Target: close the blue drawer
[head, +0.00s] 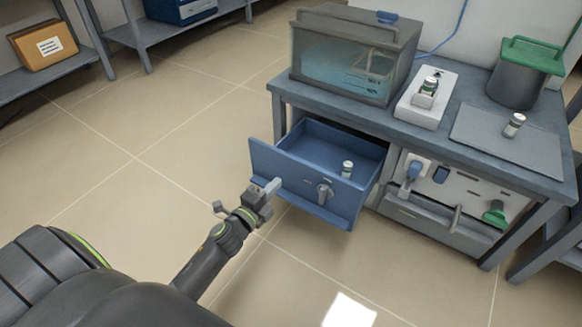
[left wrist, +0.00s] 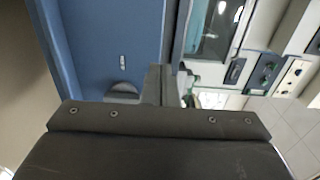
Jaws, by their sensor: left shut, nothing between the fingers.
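The blue drawer (head: 268,165) is pulled out from under the grey bench. Its front panel faces me and carries a grey handle (head: 324,193). A small capped vial (head: 347,169) stands inside the drawer. My left gripper (head: 274,187) is shut and empty, at the left part of the drawer front, left of the handle. I cannot tell whether it touches the panel. In the left wrist view the shut fingers (left wrist: 160,84) show in front of the blue drawer (left wrist: 112,30), with the vial (left wrist: 122,62) beyond them. My right gripper is not in view.
The grey bench (head: 440,125) holds a glass-fronted tank (head: 345,65), a white block with a vial (head: 427,97), a grey plate with a vial (head: 505,140) and a green-lidded pot (head: 517,85). A socket panel (head: 450,190) is right of the drawer. Floor at left is clear.

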